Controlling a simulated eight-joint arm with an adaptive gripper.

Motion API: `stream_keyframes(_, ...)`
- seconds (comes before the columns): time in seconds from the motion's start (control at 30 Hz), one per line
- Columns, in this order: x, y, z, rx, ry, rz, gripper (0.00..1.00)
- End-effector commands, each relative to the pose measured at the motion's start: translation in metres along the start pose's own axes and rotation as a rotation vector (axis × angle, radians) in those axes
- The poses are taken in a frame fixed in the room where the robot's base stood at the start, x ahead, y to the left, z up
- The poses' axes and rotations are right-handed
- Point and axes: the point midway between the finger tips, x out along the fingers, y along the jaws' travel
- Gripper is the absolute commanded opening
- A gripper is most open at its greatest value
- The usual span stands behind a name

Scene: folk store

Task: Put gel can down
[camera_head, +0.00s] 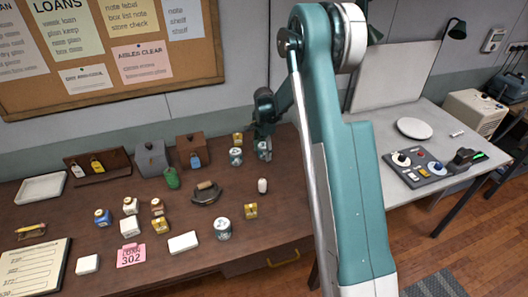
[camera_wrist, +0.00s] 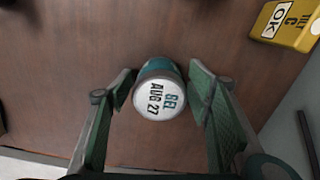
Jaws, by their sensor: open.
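The gel can (camera_wrist: 158,100) has a white lid reading "GEL AUG 27" and a teal side. It appears to stand upright on the brown table, lid toward the wrist camera. My gripper (camera_wrist: 162,82) is open, with one green finger on each side of the can and a visible gap on both sides. In the head view, the can (camera_head: 264,153) is at the back right of the brown table, partly hidden by my gripper (camera_head: 264,130), which is close around it.
A yellow block marked "TILT C OK" (camera_wrist: 288,24) lies nearby. A similar can (camera_head: 236,156) stands just left, and another (camera_head: 222,229) nearer the front. A small white item (camera_head: 262,186) stands in front. The grey table (camera_head: 405,195) is to the right.

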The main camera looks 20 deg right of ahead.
Motion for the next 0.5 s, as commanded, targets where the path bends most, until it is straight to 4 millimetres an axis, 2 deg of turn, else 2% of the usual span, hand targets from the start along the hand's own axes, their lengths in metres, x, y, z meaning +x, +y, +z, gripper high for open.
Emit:
stream_keyframes(0.3,-0.004,0.000,0.000,0.000,0.000,0.000,0.50)
stream_keyframes(0.5,-0.022,0.000,0.000,0.000,0.000,0.000,0.50)
